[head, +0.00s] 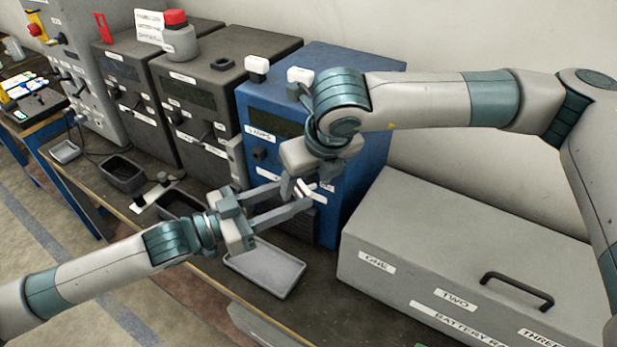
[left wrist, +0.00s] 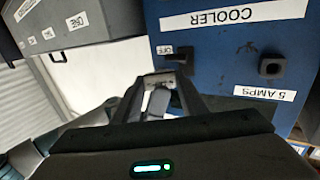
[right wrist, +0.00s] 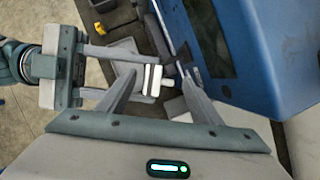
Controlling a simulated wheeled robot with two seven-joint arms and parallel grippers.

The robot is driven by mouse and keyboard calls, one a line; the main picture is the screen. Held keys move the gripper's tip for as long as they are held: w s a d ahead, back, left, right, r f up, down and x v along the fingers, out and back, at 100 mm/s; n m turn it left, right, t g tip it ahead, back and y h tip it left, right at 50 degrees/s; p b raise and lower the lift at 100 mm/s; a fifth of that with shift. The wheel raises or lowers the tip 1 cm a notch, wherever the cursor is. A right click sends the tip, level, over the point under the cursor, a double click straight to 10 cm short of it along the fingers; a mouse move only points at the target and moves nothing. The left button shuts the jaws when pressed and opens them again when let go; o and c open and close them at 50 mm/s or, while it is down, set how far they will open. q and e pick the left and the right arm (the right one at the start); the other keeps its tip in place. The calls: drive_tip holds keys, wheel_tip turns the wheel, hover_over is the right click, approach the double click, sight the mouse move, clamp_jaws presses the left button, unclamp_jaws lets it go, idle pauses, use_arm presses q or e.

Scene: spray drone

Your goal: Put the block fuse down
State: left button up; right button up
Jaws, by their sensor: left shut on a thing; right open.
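The block fuse (right wrist: 152,80) is a small white block in the right wrist view. My left gripper (head: 300,198) is shut on it and holds it above the bench, in front of the blue cooler unit (head: 345,110). My right gripper (right wrist: 158,78) is open, with its fingers on either side of the fuse; I cannot tell whether they touch it. In the head view the fuse (head: 304,188) is mostly hidden by the fingers of both grippers. In the left wrist view the fuse is hard to make out between the fingers.
A shallow light grey tray (head: 265,283) lies on the bench below the grippers. Dark trays (head: 124,180) stand to the left. A long grey battery box (head: 440,250) with a handle stands at right. Dark grey units (head: 212,110) stand behind. The bench's front edge is close.

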drive_tip(key=c, duration=1.1)
use_arm(q)
drive_tip(key=o, duration=1.5)
use_arm(e)
drive_tip(key=shift+c, duration=0.2)
use_arm(q)
drive_tip(key=shift+a, duration=0.1)
drive_tip(key=v, duration=1.2)
drive_tip(key=shift+w, duration=0.15)
